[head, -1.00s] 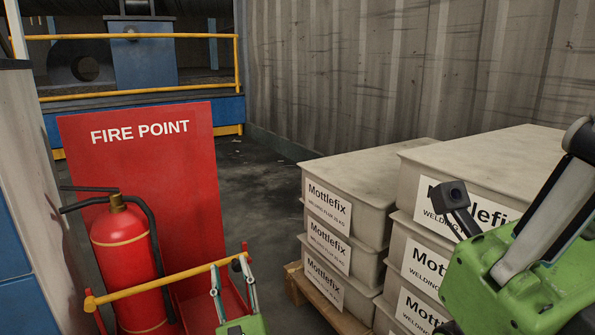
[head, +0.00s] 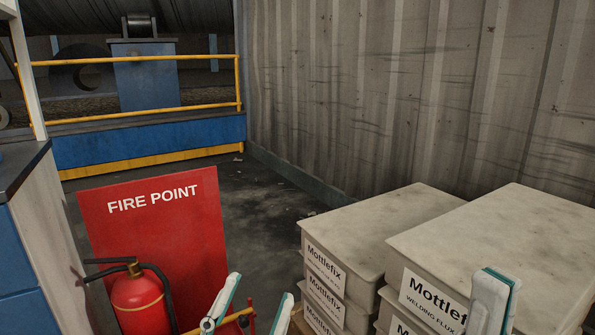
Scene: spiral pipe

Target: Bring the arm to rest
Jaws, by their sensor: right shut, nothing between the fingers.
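My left gripper (head: 262,286) shows at the bottom centre of the head view, in front of the fire point stand. Its two pale, teal-edged fingers stand apart with nothing between them. My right gripper (head: 497,278) shows at the lower right, in front of the stacked Mottlefix boxes. Its fingers are together and hold nothing. The rest of both grippers and both arms lies below the picture edge. I cannot tell whether either gripper touches anything behind it.
A red fire point board (head: 158,225) with a red extinguisher (head: 138,305) stands at the left. Grey Mottlefix boxes (head: 385,225) fill the lower right by a corrugated wall (head: 400,80). Dark floor (head: 262,215) lies open between. A yellow railing (head: 140,60) runs at the back.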

